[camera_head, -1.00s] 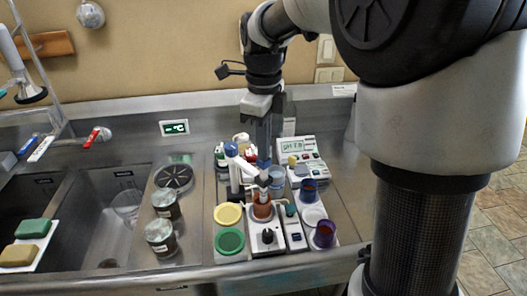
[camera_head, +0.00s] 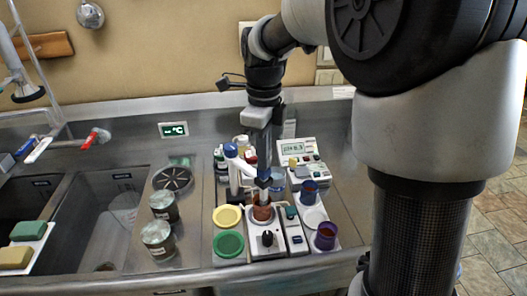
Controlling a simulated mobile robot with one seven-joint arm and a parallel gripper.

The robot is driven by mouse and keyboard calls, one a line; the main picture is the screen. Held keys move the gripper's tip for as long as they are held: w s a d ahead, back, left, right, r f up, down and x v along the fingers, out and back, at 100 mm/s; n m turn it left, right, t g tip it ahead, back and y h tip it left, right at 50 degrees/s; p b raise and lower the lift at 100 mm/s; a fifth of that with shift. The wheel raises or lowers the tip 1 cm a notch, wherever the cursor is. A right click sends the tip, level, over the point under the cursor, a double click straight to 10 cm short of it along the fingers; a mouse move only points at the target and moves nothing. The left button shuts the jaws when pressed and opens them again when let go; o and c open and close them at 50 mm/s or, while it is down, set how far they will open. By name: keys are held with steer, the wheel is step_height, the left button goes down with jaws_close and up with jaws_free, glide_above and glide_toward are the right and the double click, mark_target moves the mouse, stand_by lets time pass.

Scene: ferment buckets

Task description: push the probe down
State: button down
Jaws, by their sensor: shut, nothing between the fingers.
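The probe (camera_head: 264,184) hangs on the arm of a stand with a white-and-blue post (camera_head: 231,158). Its lower end is inside a brown cup (camera_head: 262,213) on a white stirrer unit with a black knob (camera_head: 267,239). My gripper (camera_head: 264,168) is shut, empty and points straight down over the probe's top. Its tips appear to touch the probe head; the exact contact is too small to tell. A pH meter (camera_head: 297,152) behind shows a lit reading.
A yellow lid (camera_head: 227,217) and a green lid (camera_head: 229,243) lie left of the stirrer. Small bottles (camera_head: 221,158) stand behind the stand. Two jars (camera_head: 164,205) are beside the sink.

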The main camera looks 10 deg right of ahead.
steer(key=shift+r+p, duration=2.2)
steer(key=shift+r, duration=0.35)
